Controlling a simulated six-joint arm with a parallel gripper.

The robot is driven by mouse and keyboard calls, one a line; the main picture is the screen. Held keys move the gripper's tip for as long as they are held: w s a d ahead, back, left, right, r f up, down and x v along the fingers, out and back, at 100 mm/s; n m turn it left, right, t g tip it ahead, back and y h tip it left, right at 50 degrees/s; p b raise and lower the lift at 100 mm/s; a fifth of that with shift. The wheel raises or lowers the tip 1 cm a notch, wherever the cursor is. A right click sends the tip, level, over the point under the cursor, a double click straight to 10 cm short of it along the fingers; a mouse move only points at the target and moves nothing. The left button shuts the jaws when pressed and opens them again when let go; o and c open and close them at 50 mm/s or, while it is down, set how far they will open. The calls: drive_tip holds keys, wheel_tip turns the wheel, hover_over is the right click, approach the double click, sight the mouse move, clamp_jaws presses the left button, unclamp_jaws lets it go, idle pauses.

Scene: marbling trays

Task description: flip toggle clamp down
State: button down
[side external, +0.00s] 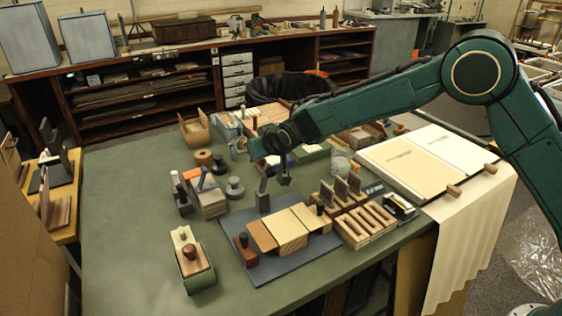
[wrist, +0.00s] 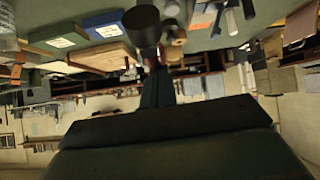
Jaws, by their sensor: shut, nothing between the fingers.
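A dark grey upright piece (side external: 263,200), which looks like the raised handle of the toggle clamp, stands at the back edge of the grey mat (side external: 275,275). Its joint and base are too small to make out. Tan and brown boards (side external: 283,228) lie on the mat in front of it. My gripper (side external: 284,181) is shut and empty, pointing down just to the right of the upright piece. I cannot tell whether they touch. In the wrist view, a black round-ended cylinder (wrist: 142,27) stands near the top middle; what it belongs to is unclear.
Slotted wooden racks (side external: 362,222) stand right of the mat. A block with a blue handle (side external: 207,200) stands to the left, and a green box with a brown knob (side external: 192,265) at front left. A large open book (side external: 420,165) lies at right. The left tabletop is clear.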

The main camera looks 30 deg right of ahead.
sight(267, 165)
drive_tip(key=shift+s+f+t, duration=0.2)
drive_tip(key=shift+s+t, duration=0.8)
drive_tip(key=shift+s, duration=0.2)
drive_tip(key=shift+s+f+t, duration=0.25)
drive_tip(key=shift+s+t, duration=0.4)
drive_tip(key=shift+s, duration=0.2)
drive_tip(key=shift+s+f+t, duration=0.25)
drive_tip(key=shift+s+t, duration=0.4)
drive_tip(key=shift+s, duration=0.15)
drive_tip(key=s+f, duration=0.1)
drive_tip(key=s, duration=0.1)
drive_tip(key=s+f, duration=0.2)
drive_tip(key=shift+s+f, duration=0.1)
drive_tip(key=shift+f, duration=0.1)
wheel_tip(267, 165, up, 4)
drive_tip(key=shift+a+r, duration=0.1)
drive_tip(key=shift+r, duration=0.1)
drive_tip(key=s+f, duration=0.3)
drive_tip(key=s, duration=0.6)
drive_tip(key=shift+s, duration=0.2)
